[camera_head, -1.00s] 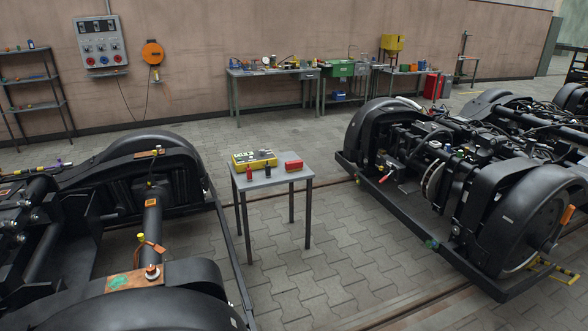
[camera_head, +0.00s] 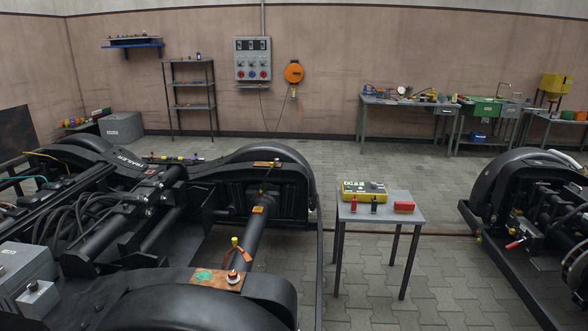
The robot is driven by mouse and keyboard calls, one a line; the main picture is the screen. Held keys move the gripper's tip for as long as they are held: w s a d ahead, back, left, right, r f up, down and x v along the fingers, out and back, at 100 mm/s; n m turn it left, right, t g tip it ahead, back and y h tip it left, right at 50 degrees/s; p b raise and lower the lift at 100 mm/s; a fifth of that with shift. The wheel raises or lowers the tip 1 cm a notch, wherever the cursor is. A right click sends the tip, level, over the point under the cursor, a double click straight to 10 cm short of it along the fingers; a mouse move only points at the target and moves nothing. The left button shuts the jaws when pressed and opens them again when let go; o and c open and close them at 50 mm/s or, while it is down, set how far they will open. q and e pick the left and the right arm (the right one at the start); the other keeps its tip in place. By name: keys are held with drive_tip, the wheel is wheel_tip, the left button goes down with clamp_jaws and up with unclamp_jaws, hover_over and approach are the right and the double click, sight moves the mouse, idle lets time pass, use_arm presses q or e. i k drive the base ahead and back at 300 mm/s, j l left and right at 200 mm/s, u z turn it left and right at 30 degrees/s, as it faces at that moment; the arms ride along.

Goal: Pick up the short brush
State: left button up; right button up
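I cannot make out a short brush for certain in the head view; items at this distance are too small to tell. A small grey table (camera_head: 381,217) stands between the two bogies. On it are a yellow case (camera_head: 363,190) with dark contents, a red box (camera_head: 404,207), a small red item (camera_head: 353,203) and a small dark upright item (camera_head: 374,204). Neither of my grippers is in view.
A black bogie (camera_head: 283,197) fills the left foreground; another bogie (camera_head: 524,220) stands at the right. A workbench (camera_head: 400,102) with tools, a shelf rack (camera_head: 190,106) and a blue wall shelf (camera_head: 133,46) stand along the back. Paved floor is clear behind the small table.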

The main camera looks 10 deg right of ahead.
sight(399, 207)
drive_tip(key=i+l, duration=0.1)
drive_tip(key=l, duration=0.3)
drive_tip(key=i+l+z, duration=0.1)
drive_tip(key=l, duration=0.35)
drive_tip(key=i+l, duration=0.15)
drive_tip(key=l, duration=0.25)
drive_tip(key=i+l, duration=0.1)
drive_tip(key=l, duration=0.35)
drive_tip(key=i+l+z, duration=0.1)
drive_tip(key=l, duration=0.3)
drive_tip(key=i+l, duration=0.2)
drive_tip(key=l, duration=0.2)
